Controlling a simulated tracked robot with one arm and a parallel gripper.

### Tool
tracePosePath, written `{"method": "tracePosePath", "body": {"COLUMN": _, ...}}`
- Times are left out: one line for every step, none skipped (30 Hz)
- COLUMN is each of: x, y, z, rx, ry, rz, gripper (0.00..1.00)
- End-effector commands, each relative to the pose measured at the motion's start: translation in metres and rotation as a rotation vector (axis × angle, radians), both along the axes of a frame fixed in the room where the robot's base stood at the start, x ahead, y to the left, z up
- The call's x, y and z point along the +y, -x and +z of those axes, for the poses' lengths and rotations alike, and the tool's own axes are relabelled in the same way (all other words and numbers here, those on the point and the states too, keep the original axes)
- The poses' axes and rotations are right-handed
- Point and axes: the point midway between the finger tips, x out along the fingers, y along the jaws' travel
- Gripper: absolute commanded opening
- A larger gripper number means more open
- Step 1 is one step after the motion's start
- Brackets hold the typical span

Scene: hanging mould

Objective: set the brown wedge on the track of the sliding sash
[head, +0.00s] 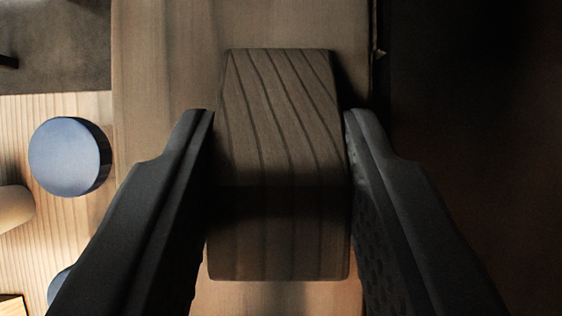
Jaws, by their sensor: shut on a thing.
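The brown wedge (278,120) is a dark wooden block with slanting grain lines, in the middle of the head view. My gripper (279,118) is shut on it, with one black finger along each side. The wedge's sloped upper face and its darker near end both show. Behind it is a brown wooden surface (165,70); I cannot tell whether the wedge touches it. I cannot make out the sash or its track for certain.
A blue round-topped object (70,157) stands on a light striped wooden surface (75,225) at the left. A tan rounded object (12,207) is at the left edge. The right side is very dark, with little detail visible.

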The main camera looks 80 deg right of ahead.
Motion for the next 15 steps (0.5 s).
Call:
{"method": "tracePosePath", "body": {"x": -0.0013, "y": 0.0051, "z": -0.0192, "rx": 0.034, "ry": 0.014, "rz": 0.005, "gripper": 0.07}}
{"method": "tracePosePath", "body": {"x": -0.0012, "y": 0.0054, "z": -0.0196, "rx": 0.035, "ry": 0.014, "rz": 0.006, "gripper": 0.07}}
{"method": "tracePosePath", "body": {"x": -0.001, "y": 0.0057, "z": -0.0199, "rx": 0.037, "ry": 0.014, "rz": 0.006, "gripper": 0.07}}
{"method": "tracePosePath", "body": {"x": -0.0009, "y": 0.0059, "z": -0.0206, "rx": 0.038, "ry": 0.014, "rz": 0.007, "gripper": 0.4}}
{"method": "tracePosePath", "body": {"x": -0.0009, "y": 0.0062, "z": -0.0212, "rx": 0.04, "ry": 0.014, "rz": 0.007, "gripper": 0.48}}
{"method": "tracePosePath", "body": {"x": -0.0009, "y": 0.0065, "z": -0.022, "rx": 0.041, "ry": 0.015, "rz": 0.008, "gripper": 0.5}}
{"method": "tracePosePath", "body": {"x": -0.0007, "y": 0.0067, "z": -0.0225, "rx": 0.043, "ry": 0.015, "rz": 0.008, "gripper": 0.5}}
{"method": "tracePosePath", "body": {"x": -0.0007, "y": 0.0069, "z": -0.0231, "rx": 0.043, "ry": 0.015, "rz": 0.008, "gripper": 0.51}}
{"method": "tracePosePath", "body": {"x": -0.0005, "y": 0.0073, "z": -0.0238, "rx": 0.045, "ry": 0.015, "rz": 0.01, "gripper": 0.51}}
{"method": "tracePosePath", "body": {"x": -0.0004, "y": 0.0076, "z": -0.024, "rx": 0.047, "ry": 0.015, "rz": 0.01, "gripper": 0.51}}
{"method": "tracePosePath", "body": {"x": -0.0003, "y": 0.0078, "z": -0.024, "rx": 0.048, "ry": 0.015, "rz": 0.01, "gripper": 0.51}}
{"method": "tracePosePath", "body": {"x": -0.0001, "y": 0.0081, "z": -0.0237, "rx": 0.049, "ry": 0.015, "rz": 0.011, "gripper": 0.51}}
{"method": "tracePosePath", "body": {"x": 0.0, "y": 0.0084, "z": -0.0233, "rx": 0.051, "ry": 0.015, "rz": 0.011, "gripper": 0.51}}
{"method": "tracePosePath", "body": {"x": 0.0001, "y": 0.0087, "z": -0.0226, "rx": 0.052, "ry": 0.015, "rz": 0.012, "gripper": 0.51}}
{"method": "tracePosePath", "body": {"x": 0.0002, "y": 0.0089, "z": -0.0212, "rx": 0.053, "ry": 0.015, "rz": 0.012, "gripper": 0.51}}
